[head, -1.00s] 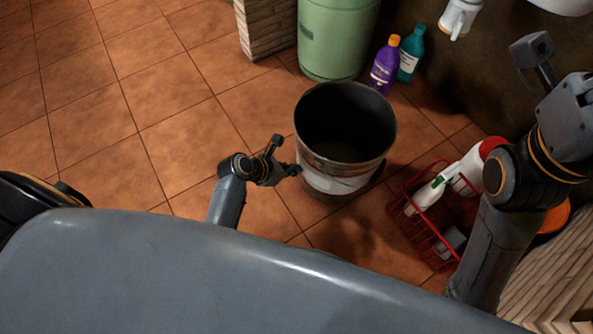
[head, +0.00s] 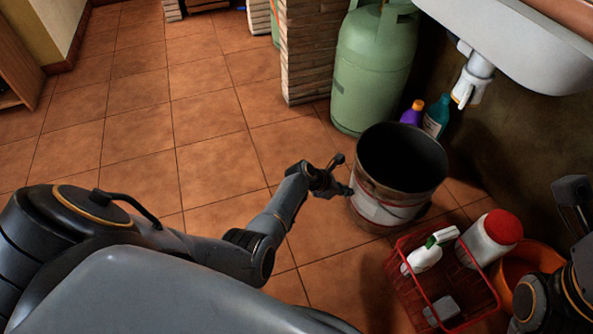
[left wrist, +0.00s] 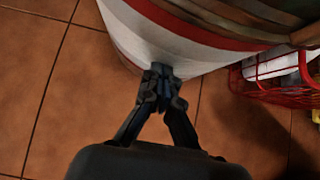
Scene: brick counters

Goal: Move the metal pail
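The metal pail (head: 380,211) stands upright on the tiled floor, right of centre in the head view. It has a dark, empty-looking inside and a white band with red stripes. Its striped side also fills the top of the left wrist view (left wrist: 190,48). My left gripper (head: 346,190) is at the pail's left side. In the left wrist view its fingers (left wrist: 160,77) are drawn together, with the tips against or very near the white band. I cannot see any part of the pail between them. My right arm shows at the right edge; its fingers do not show.
A red basket (head: 399,290) with a spray bottle (head: 424,260) and a red-capped white bottle (head: 490,240) is close to the pail's right. A green gas cylinder (head: 370,70) and two bottles (head: 436,117) are behind it. A sink (head: 530,50) overhangs there. Floor to the left is clear.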

